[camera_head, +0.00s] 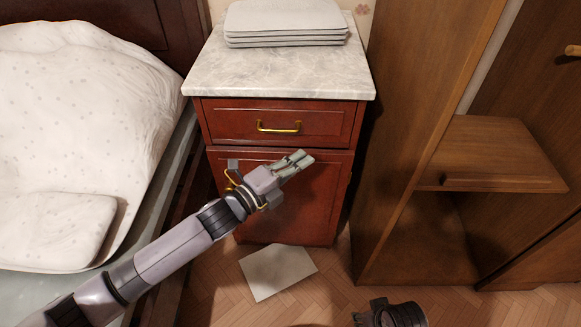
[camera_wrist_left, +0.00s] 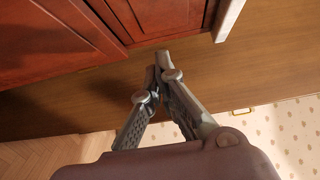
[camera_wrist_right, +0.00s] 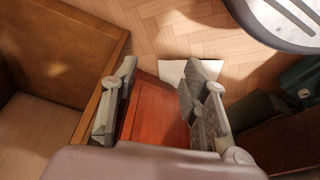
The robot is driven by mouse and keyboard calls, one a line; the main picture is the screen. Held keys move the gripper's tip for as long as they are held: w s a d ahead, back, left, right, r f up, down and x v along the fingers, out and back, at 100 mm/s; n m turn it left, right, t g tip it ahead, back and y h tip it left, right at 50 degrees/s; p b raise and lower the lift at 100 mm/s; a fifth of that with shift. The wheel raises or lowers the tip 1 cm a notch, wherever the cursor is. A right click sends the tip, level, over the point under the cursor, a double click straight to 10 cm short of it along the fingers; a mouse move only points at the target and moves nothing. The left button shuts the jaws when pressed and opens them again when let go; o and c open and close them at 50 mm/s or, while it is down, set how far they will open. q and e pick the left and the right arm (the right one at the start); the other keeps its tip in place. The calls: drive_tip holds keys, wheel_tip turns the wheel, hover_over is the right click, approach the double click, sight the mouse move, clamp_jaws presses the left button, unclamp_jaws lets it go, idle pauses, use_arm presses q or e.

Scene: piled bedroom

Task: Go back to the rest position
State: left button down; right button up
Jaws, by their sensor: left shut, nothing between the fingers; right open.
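My left gripper (camera_head: 298,160) reaches in from the lower left and hangs in front of the red-brown nightstand's lower door (camera_head: 318,205). Its fingers are shut and empty; in the left wrist view their tips (camera_wrist_left: 162,64) meet below the nightstand's edge. My right gripper (camera_wrist_right: 160,85) is open in the right wrist view, with nothing held between its fingers. The nightstand's red surface (camera_wrist_right: 158,118) shows beyond the gap. In the head view only a dark part of my right arm shows at the bottom edge.
The nightstand has a marble top (camera_head: 290,72) bearing a stack of flat grey pieces (camera_head: 287,20). A bed (camera_head: 75,130) stands left, an open wooden cabinet (camera_head: 490,150) right. A pale sheet (camera_head: 278,271) lies on the parquet floor (camera_head: 335,290), which is otherwise mostly clear there.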

use_arm(q)
drive_tip(key=v, duration=0.3)
drive_tip(key=shift+s, duration=0.2)
use_arm(e)
drive_tip(key=shift+s+f, duration=0.1)
drive_tip(key=shift+f, duration=0.5)
